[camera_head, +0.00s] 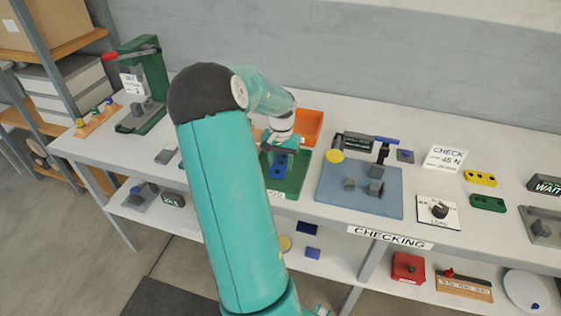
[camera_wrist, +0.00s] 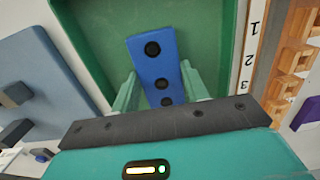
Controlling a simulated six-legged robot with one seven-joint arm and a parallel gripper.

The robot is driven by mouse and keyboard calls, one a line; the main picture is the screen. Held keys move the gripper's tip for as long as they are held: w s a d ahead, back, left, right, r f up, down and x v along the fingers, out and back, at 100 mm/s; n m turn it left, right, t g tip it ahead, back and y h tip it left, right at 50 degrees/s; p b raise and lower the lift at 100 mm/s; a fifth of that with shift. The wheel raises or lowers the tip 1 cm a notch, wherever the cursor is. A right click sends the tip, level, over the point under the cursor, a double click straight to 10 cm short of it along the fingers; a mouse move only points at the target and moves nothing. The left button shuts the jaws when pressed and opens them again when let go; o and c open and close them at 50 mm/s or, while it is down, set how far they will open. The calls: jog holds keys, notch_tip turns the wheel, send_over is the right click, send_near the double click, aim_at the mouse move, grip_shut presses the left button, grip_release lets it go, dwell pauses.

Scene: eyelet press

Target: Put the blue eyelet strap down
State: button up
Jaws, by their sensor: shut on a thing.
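The blue eyelet strap (camera_wrist: 155,66) with dark round holes shows in the wrist view between the two fingers of my gripper (camera_wrist: 160,92). My gripper is shut on the strap. The strap is over a green tray (camera_wrist: 215,20); I cannot tell whether it touches the tray floor. In the head view the strap (camera_head: 278,166) shows within the green tray (camera_head: 297,182), with my arm covering the tray's left side.
An orange bin (camera_head: 308,126) stands behind the tray. A blue mat (camera_head: 335,195) with a fixture and grey blocks is to the right. A yellow strap (camera_head: 480,178) and a green strap (camera_head: 487,203) lie further right. Numbers label the tray's edge (camera_wrist: 246,60).

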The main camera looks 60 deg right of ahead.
aim_at(281, 163)
jog(key=shift+f, duration=0.25)
jog(key=shift+f, duration=0.3)
jog(key=o, duration=1)
jog(key=shift+o, duration=0.2)
jog(key=shift+r, duration=0.1)
notch_tip(281, 163, up, 13)
jog(key=shift+d, duration=0.3)
jog(key=shift+w, duration=0.1)
